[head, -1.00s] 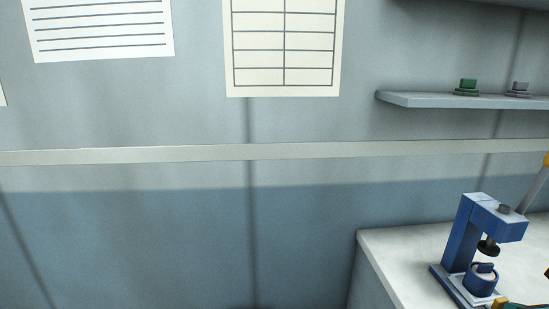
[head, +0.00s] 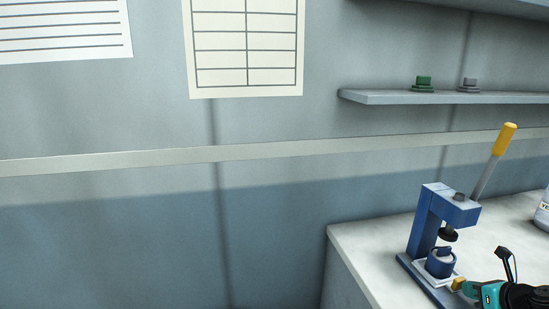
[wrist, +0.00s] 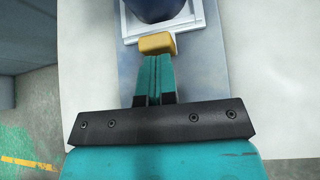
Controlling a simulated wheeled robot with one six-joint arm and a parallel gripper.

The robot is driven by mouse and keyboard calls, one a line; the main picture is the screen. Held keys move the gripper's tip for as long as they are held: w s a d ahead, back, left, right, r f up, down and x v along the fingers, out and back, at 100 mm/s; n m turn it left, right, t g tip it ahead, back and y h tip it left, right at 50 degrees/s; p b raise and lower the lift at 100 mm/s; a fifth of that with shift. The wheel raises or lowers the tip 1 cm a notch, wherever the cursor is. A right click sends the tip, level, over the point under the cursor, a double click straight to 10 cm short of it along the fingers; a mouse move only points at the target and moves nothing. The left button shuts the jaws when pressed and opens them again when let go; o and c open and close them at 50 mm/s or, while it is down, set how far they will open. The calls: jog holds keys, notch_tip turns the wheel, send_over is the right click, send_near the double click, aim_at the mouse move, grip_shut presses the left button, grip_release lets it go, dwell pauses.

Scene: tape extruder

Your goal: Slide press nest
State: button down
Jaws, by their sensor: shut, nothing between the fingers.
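The blue press (head: 427,228) stands on the bench, with a dark round ram above its nest. The nest (head: 440,264) is a round blue cup on a pale plate on the press base; part of it shows at the top of the wrist view (wrist: 150,8). A yellow tab (head: 458,284) sticks out from the plate's front and shows in the wrist view (wrist: 157,43). My teal gripper (wrist: 153,62) is shut and empty. Its fingertips are right at the tab's front face, seemingly touching it. It also shows at the head view's lower right (head: 474,289).
The press lever has a yellow handle (head: 505,138) raised up to the right. The pale bench (head: 365,240) ends at its left edge. A white container (head: 542,215) is cut off at the right. A wall shelf (head: 440,98) holds small green and grey parts.

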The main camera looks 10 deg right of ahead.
jog(key=shift+s+d+p, duration=0.2)
jog(key=shift+s+p, duration=0.2)
jog(key=shift+s, duration=2)
jog(key=w+a+r+n+g+y, duration=0.1)
jog(key=w+a+r+n+y, duration=0.15)
jog(key=a+r+n, duration=0.35)
jog(key=w+a+r+n+g+y, duration=0.2)
jog(key=w+a+r+n, duration=0.25)
jog(key=a+n, duration=0.2)
jog(key=s+a+r+n+g, duration=0.2)
jog(key=a+r+n, duration=0.35)
jog(key=a, duration=0.35)
jog(key=s+a+r+n+g, duration=0.2)
jog(key=a+r+n, duration=0.3)
jog(key=a+n, duration=0.3)
jog(key=s+a+r+n+g+h, duration=0.1)
jog(key=s+a+r+n+g, duration=0.1)
jog(key=s+a+r+n, duration=0.2)
jog(key=s+a+r+n+g+h, duration=0.1)
jog(key=s+a+r+n, duration=0.3)
jog(key=s+a+n, duration=0.5)
jog(key=s+n+g, duration=0.1)
jog(key=s+n, duration=0.3)
jog(key=s, duration=0.2)
jog(key=shift+s+r, duration=0.15)
jog(key=shift+s, duration=0.1)
